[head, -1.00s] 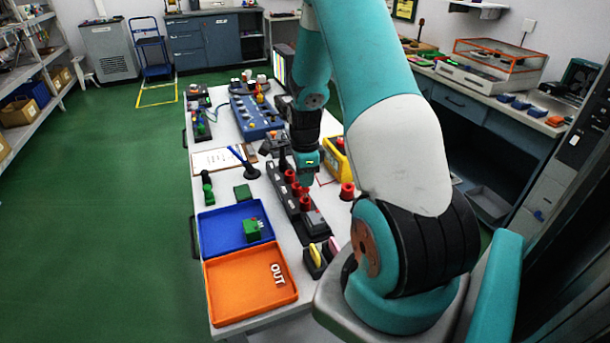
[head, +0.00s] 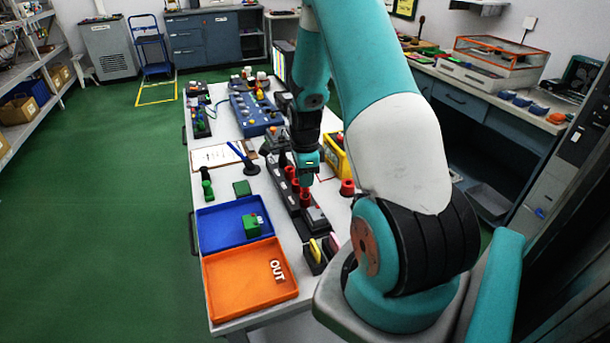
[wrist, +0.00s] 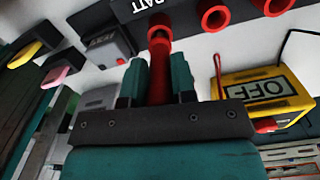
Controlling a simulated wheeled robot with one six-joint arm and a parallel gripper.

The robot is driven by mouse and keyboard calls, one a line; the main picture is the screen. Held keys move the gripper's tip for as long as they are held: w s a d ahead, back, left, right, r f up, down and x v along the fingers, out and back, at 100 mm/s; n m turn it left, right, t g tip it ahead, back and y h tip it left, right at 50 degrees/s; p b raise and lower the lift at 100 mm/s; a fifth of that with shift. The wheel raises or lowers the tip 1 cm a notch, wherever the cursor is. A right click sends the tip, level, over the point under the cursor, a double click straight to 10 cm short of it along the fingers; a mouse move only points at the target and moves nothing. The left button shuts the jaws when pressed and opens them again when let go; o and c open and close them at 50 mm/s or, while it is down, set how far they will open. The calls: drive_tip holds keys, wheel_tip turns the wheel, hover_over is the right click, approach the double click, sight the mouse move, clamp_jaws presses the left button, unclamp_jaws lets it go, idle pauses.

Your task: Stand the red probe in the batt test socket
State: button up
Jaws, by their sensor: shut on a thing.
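My gripper (wrist: 157,80) is shut on the red probe (wrist: 158,72), which shows between the two teal fingers in the wrist view. In the head view my gripper (head: 306,175) is over the strip (head: 285,188), pointing down, and hides most of the probe.
Two more red rings (wrist: 215,15) (wrist: 273,5) sit along the strip. A yellow box marked OFF (wrist: 262,92) stands beside it. A grey-topped block (wrist: 108,46) is on the other side. Blue (head: 220,225) and orange (head: 235,290) trays lie at the table's left front.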

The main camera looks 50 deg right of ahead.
drive_tip(key=shift+f+b, duration=0.6)
drive_tip(key=shift+f, duration=0.3)
drive_tip(key=o, duration=1)
wheel_tip(320, 180, up, 18)
drive_tip(key=b, duration=0.1)
drive_tip(key=shift+f, duration=0.25)
